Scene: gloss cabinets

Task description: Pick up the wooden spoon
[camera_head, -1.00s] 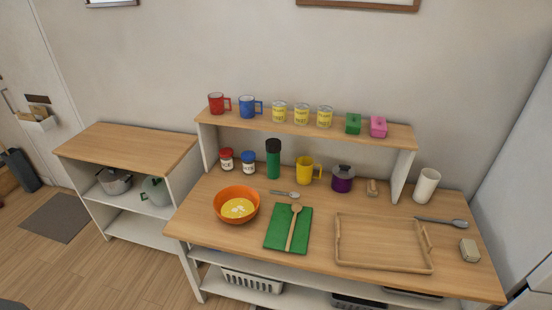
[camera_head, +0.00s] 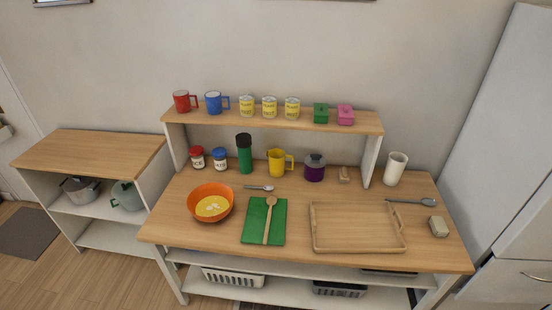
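The wooden spoon (camera_head: 268,222) lies on a green mat (camera_head: 252,228) on the wooden counter. Its round bowl end points away from me and its handle points toward the front edge. Nothing covers it. Neither of my grippers shows in the head view.
An orange bowl (camera_head: 211,203) with yellow contents stands left of the mat, and a wooden tray (camera_head: 358,248) lies to its right. A small metal spoon (camera_head: 259,188) lies behind the mat. A yellow mug (camera_head: 277,162) and a green bottle (camera_head: 244,155) stand under the raised shelf (camera_head: 280,123).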

